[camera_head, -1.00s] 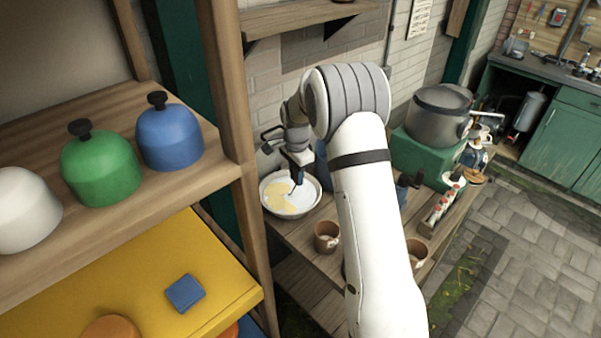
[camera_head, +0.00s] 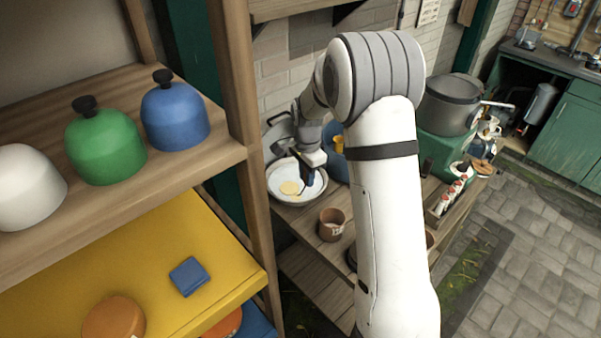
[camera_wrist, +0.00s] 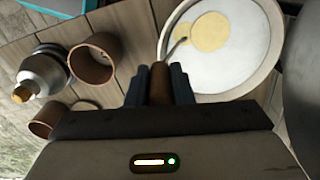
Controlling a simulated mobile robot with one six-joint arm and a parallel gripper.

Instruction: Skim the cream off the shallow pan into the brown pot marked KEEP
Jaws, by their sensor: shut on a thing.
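The shallow white pan (camera_head: 281,173) sits on the wooden bench, and its inside fills the upper right of the wrist view (camera_wrist: 235,68). Two pale yellow cream patches (camera_wrist: 208,32) lie on the white surface. My gripper (camera_wrist: 161,76) is shut on the brown handle (camera_wrist: 159,88) of a skimming tool, whose bent metal end (camera_wrist: 177,43) reaches over the pan near the cream. In the head view my gripper (camera_head: 306,178) is at the pan. A brown pot (camera_head: 332,226) with a pale mark stands in front of the pan; its lettering is unreadable. It is probably the upper pot (camera_wrist: 93,60) in the wrist view.
A second brown pot (camera_wrist: 45,120) stands nearby. A grey-and-white item with an orange tip (camera_wrist: 42,74) is left of the pots. A large grey pot (camera_head: 450,104) is on a green stand at right. The shelf upright (camera_head: 241,120) is close on the left.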

